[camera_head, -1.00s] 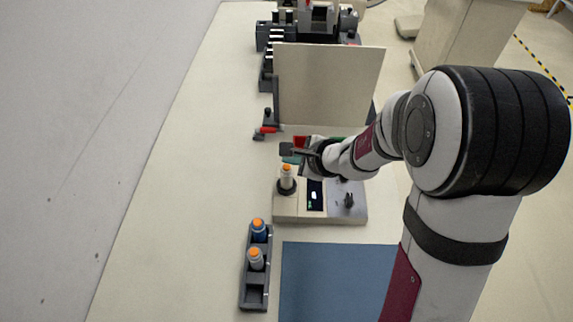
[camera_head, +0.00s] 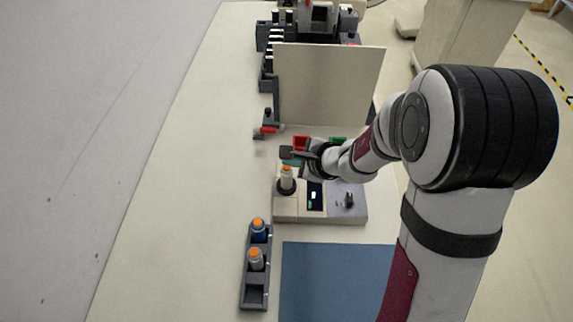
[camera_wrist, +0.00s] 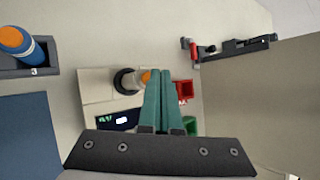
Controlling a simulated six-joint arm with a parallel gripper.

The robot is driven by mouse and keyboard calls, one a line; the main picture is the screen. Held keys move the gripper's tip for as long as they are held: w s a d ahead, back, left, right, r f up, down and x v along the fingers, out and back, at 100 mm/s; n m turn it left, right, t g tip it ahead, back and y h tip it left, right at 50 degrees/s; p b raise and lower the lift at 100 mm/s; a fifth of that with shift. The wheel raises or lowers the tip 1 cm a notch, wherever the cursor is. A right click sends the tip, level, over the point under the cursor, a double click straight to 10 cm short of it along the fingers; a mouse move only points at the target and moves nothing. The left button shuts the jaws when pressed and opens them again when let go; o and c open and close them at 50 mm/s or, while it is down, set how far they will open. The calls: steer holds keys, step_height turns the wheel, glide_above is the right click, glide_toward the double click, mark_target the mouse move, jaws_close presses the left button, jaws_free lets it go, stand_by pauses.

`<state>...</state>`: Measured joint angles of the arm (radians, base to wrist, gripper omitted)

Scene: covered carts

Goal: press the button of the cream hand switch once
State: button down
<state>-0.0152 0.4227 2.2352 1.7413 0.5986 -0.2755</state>
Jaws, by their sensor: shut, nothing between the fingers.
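The cream hand switch (camera_head: 287,183), a pale upright cylinder with an orange button on top, stands in a dark round socket on the cream console. In the wrist view its orange button (camera_wrist: 146,76) shows just left of the fingertips, partly hidden by them. My gripper (camera_head: 290,162) has teal fingers, shut and empty, close above and behind the switch in the head view. The fingers (camera_wrist: 160,72) also show in the wrist view. I cannot tell whether they touch the button.
The cream console (camera_head: 318,216) has a lit display and a dark knob. A dark rack (camera_head: 255,297) holds a blue and a greyish orange-topped switch. A red bin (camera_head: 300,142) and a green bin (camera_head: 337,140) lie behind. An upright cream panel (camera_head: 328,85) stands beyond. The table's left side is clear.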

steer(key=shift+f, duration=0.5)
stand_by(0.6)
steer(key=shift+r, duration=0.85)
steer(key=shift+r, duration=0.1)
steer(key=shift+r, duration=2.4)
